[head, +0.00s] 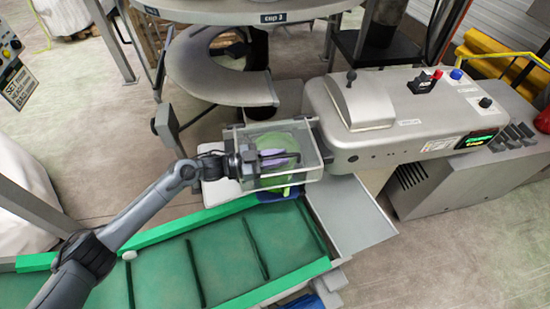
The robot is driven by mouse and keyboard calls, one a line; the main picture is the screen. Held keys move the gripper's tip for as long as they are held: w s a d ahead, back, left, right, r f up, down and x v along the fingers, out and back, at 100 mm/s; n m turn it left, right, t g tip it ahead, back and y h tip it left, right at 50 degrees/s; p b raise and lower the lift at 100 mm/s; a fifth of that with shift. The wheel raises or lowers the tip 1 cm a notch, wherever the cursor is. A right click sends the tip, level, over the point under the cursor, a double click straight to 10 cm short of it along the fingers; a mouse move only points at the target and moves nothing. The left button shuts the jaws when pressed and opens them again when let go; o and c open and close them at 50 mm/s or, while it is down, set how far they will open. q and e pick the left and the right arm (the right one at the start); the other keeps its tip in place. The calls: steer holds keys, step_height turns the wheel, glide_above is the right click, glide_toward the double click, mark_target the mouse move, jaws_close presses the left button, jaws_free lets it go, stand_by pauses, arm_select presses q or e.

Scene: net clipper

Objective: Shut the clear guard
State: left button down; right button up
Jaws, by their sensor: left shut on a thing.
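The clear guard (309,151) is a see-through box with thin edges at the left end of the grey clipper machine (352,108). My left gripper (276,157) reaches in from the left and is at the guard, its fingers over the box's middle. It is shut, apparently on the guard; the exact contact point is hard to make out. A rounded light-green thing (287,133) shows through the guard, with a small purple patch by the fingers. Whether the guard is fully down cannot be told. My right gripper is out of view.
A green conveyor (218,262) with dark cross bars runs below the guard. A grey metal plate (350,222) lies to its right. A curved grey chute (218,85) and a round table (225,14) stand behind. The machine's top carries red and blue buttons.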

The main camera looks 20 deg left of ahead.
arm_select(q)
steer(key=shift+a+f, duration=0.2)
steer(key=shift+f, duration=0.15)
steer(key=c, duration=1.3)
jaws_free()
steer(key=shift+w, duration=0.1)
steer(key=shift+o, duration=0.9)
steer(key=shift+r, duration=0.15)
steer(key=shift+s+a, duration=0.2)
steer(key=shift+a, duration=0.1)
steer(key=v, duration=1)
